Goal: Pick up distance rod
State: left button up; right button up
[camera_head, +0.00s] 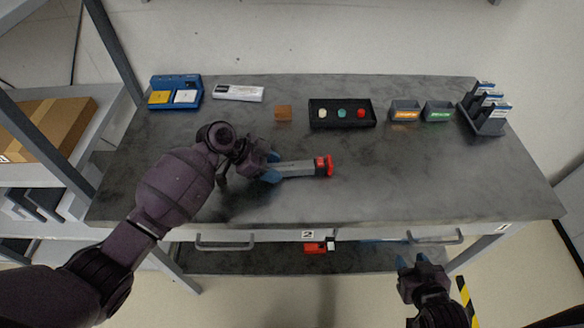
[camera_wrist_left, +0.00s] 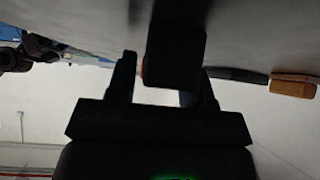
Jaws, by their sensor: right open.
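The distance rod (camera_head: 298,168) is a grey bar with a red end (camera_head: 324,166), lying on the dark grey worktop near its middle. My left gripper (camera_head: 271,167) is at the rod's left end, its blue fingertips spread on either side of it. In the left wrist view, the rod's dark end (camera_wrist_left: 175,60) lies between the two fingers, with a gap at the left finger. The left gripper looks open around the rod. My right gripper (camera_head: 421,262) is open and empty in front of the table's front edge.
The worktop's right front (camera_head: 430,185) is clear.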

pick_arm(q)
grip_shut()
jog(key=shift+r, duration=0.15)
notch_tip(320, 180, up, 20)
dwell(0.5)
